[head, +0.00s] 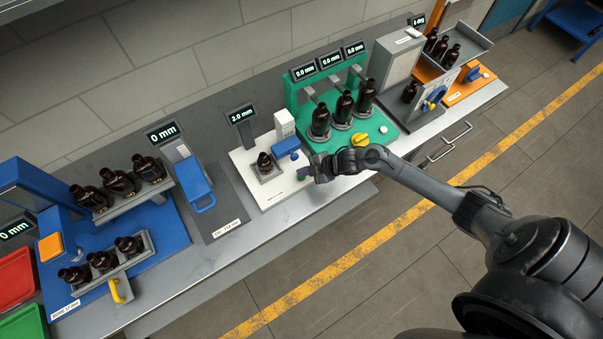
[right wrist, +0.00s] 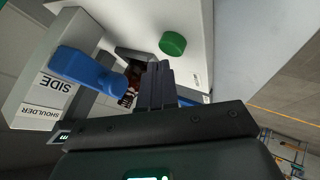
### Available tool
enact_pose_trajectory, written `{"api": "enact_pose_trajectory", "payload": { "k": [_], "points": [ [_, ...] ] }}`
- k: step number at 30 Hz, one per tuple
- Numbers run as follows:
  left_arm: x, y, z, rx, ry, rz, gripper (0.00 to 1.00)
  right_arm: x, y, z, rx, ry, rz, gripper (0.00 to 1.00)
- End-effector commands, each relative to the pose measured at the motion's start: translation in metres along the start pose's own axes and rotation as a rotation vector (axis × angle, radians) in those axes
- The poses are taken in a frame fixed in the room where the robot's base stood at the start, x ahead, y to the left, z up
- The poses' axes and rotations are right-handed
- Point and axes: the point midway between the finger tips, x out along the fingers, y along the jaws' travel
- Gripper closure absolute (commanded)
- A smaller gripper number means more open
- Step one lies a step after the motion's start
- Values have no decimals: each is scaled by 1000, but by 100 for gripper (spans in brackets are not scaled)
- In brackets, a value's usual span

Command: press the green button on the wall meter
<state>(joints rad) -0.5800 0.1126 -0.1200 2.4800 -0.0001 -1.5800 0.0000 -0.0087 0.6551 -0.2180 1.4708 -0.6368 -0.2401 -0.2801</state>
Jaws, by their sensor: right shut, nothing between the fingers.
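I cannot tell how high the fingertips are above the plate. My left gripper is not in view.
The green station (head: 386,126) with several amber bottles and a yellow knob (head: 361,139) stands close by my right wrist. A blue slider (right wrist: 85,68) and a white block labelled SIDE (right wrist: 38,92) flank the plate. The floor in front of the bench is open.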

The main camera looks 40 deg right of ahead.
Motion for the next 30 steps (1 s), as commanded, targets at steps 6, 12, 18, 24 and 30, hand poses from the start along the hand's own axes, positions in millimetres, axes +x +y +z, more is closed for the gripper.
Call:
{"api": "enact_pose_trajectory", "payload": {
  "k": [6, 12, 18, 24, 30],
  "points": [
    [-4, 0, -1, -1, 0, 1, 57, -3, 2, -2, 0, 1, 0, 100],
    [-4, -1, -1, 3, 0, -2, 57, -3, 2, -2, 0, 1, 1, 100],
    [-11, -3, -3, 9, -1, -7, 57, -8, 6, -6, -1, 1, 1, 100],
    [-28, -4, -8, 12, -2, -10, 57, -21, 16, -16, -1, 1, 1, 100],
    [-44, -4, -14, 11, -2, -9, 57, -34, 25, -26, -1, 1, 1, 100]
  ]
}}
